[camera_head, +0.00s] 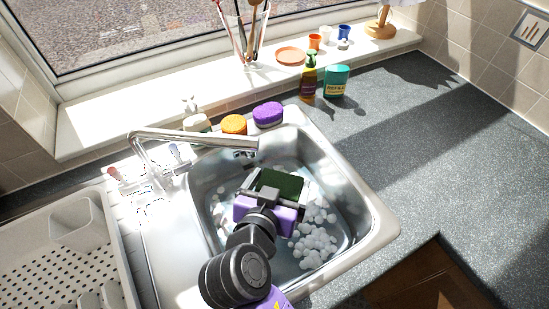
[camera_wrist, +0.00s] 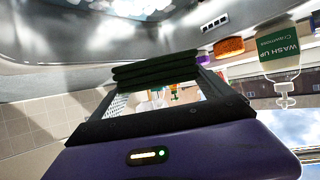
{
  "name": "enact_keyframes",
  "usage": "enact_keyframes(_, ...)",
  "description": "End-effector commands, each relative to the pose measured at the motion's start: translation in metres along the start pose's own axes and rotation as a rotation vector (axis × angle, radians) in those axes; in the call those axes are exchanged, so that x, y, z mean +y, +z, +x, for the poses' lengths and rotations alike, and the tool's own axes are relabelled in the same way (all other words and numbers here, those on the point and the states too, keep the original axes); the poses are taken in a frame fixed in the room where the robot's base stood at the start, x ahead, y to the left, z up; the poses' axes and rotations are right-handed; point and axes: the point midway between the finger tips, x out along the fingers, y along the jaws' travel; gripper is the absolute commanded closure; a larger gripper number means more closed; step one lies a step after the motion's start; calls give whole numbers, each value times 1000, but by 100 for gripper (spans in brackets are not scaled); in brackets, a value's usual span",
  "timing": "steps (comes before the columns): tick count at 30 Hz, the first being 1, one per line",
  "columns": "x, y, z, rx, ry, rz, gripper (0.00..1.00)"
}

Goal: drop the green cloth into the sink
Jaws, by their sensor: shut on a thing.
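The green cloth (camera_head: 279,184) is a dark green folded bundle over the sink basin. My gripper (camera_head: 272,190) is shut on it, and the cloth lies between the fingertips. In the wrist view the folded cloth (camera_wrist: 155,68) shows as stacked dark layers across the finger ends. The metal sink (camera_head: 352,200) surrounds the cloth and gripper in the head view, with white foam in the basin below and to the right. How high the cloth is above the basin floor is hard to tell.
The tap (camera_head: 195,138) reaches over the basin's back left. A purple sponge (camera_head: 268,114) and an orange sponge (camera_head: 233,124) sit on the back rim. A dish rack (camera_head: 60,262) stands at left. The counter (camera_head: 420,130) at right is mostly clear.

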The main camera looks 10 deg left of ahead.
Motion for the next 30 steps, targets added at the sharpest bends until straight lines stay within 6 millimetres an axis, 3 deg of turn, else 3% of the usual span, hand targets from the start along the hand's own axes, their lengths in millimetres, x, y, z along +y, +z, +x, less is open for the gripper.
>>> enact_keyframes(8,0,12,5,0,0,-1,50)
enact_keyframes(21,0,52,25,0,-1,-1,50)
enact_keyframes(30,0,54,26,0,0,0,50)
